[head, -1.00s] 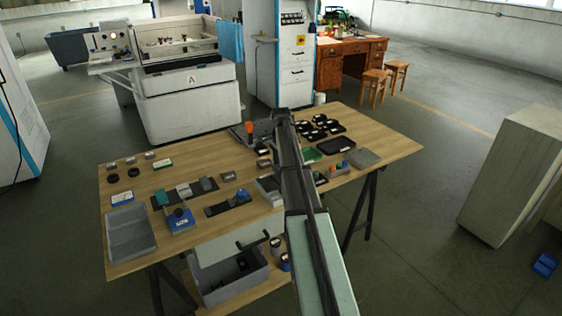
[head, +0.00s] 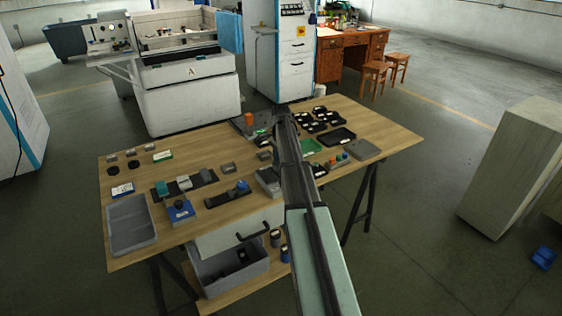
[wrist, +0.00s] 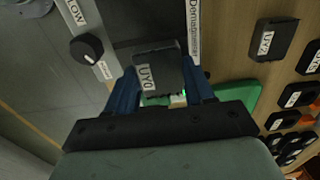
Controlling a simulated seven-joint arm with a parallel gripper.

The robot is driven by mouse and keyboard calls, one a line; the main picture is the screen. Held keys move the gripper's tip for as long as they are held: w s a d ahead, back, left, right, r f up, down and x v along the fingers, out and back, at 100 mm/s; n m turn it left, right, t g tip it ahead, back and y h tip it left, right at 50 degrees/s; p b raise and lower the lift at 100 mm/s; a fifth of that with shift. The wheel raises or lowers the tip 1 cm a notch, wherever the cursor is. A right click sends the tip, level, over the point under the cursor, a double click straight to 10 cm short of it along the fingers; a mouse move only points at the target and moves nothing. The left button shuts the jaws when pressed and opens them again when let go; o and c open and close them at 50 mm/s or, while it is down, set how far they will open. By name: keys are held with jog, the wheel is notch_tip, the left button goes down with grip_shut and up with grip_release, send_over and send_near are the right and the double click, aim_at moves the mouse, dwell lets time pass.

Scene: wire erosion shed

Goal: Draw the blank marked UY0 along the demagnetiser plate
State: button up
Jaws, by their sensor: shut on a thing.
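The blank marked UY0 (wrist: 160,75) is a dark block with a white label. My gripper (wrist: 161,86) is shut on it, one blue finger on each side. I cannot tell whether the blank touches the plate. In the head view the demagnetiser (head: 243,124) is at the far edge of the table, partly behind my arm. My arm hides the gripper and the blank there.
A black knob (wrist: 87,48) sits left of the plate, near a "LOW" label. Another labelled dark blank (wrist: 271,40) and several more lie to the right. A green mat (wrist: 243,97) is close by. A grey bin (head: 131,223) stands at the table's left front.

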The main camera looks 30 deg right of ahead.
aim_at(263, 176)
jog(key=shift+f, duration=0.35)
dwell(0.3)
jog(key=shift+a, duration=0.15)
jog(key=shift+a, duration=1.2)
jog(key=shift+a, duration=0.15)
jog(key=shift+a, duration=1.2)
jog(key=shift+a, duration=0.15)
jog(key=shift+a, duration=1.25)
jog(key=shift+r, duration=0.2)
notch_tip(263, 176, up, 7)
dwell(1.0)
